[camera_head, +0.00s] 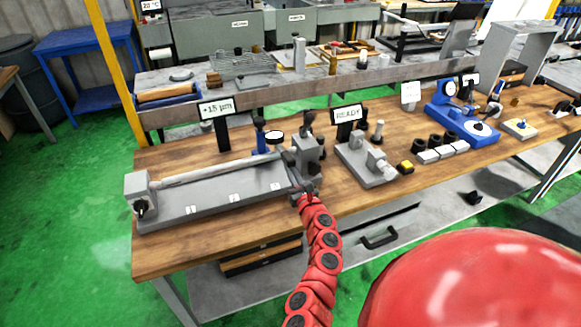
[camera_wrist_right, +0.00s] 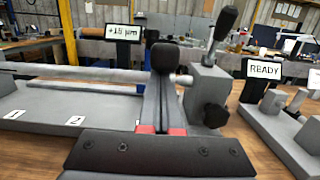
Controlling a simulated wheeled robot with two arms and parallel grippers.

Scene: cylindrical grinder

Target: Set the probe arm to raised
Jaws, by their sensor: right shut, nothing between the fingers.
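The grey grinder fixture (camera_head: 215,205) stands at the left of the wooden bench, with a long bar (camera_head: 220,170) across it. A blue post with a dark knob (camera_head: 260,140) and a round dial (camera_head: 274,137) stand behind its right end; I cannot tell for sure which part is the probe arm or its position. A grey block (camera_head: 308,150) with a black-knobbed lever (camera_wrist_right: 225,28) is at the right end. My right gripper (camera_head: 289,162) is shut and empty, just left of this block; its closed tips (camera_wrist_right: 165,58) hide what lies behind. My left gripper is out of view.
A +15 µm sign (camera_head: 217,108) stands behind the fixture. A READY sign (camera_head: 346,114) and a second grey fixture (camera_head: 368,165) stand to the right. The front bench strip is mostly clear.

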